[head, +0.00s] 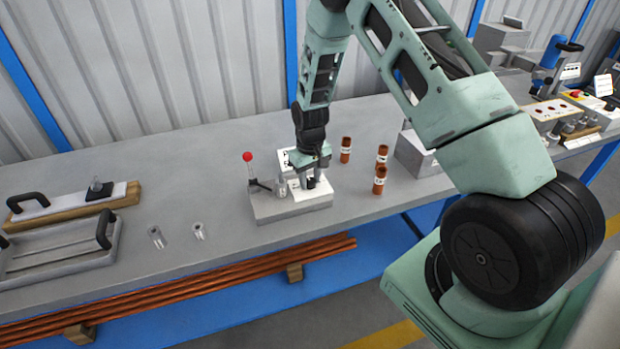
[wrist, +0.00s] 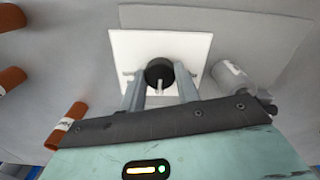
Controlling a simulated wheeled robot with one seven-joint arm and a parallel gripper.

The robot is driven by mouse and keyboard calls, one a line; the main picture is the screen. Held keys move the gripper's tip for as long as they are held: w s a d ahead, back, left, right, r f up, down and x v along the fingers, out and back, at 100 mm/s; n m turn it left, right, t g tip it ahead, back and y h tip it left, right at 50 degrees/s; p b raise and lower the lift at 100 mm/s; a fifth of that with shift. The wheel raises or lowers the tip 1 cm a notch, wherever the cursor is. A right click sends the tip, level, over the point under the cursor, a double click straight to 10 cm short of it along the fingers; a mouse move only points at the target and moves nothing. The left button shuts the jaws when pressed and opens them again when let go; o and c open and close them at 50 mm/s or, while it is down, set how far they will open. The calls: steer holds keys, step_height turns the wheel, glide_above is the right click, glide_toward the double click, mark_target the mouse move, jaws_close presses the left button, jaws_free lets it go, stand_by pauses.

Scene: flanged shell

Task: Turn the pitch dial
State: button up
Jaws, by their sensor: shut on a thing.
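The pitch dial (wrist: 160,73) is a round black knob with a light pointer mark. It sits on a white square plate (wrist: 187,46). The plate (head: 318,189) lies on top of a grey block-shaped fixture (head: 285,207) on the workbench, in the middle of the head view. My gripper (wrist: 160,82) reaches down over the plate with one finger on each side of the dial, shut on it. In the head view my gripper (head: 310,178) partly hides the dial.
A lever with a red ball (head: 247,156) and a grey metal cylinder (head: 281,186) stand on the fixture left of my gripper. Several copper tubes (head: 380,180) stand to the right. Two small metal sleeves (head: 198,231) and a handled tray (head: 60,250) are at left, with clear bench between.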

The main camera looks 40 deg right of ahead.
mark_target(310, 180)
steer(key=o, duration=1)
steer(key=shift+c, duration=0.2)
steer(key=shift+r, duration=0.1)
step_height(310, 180, up, 17)
steer(key=b, duration=0.2)
steer(key=shift+r, duration=0.15)
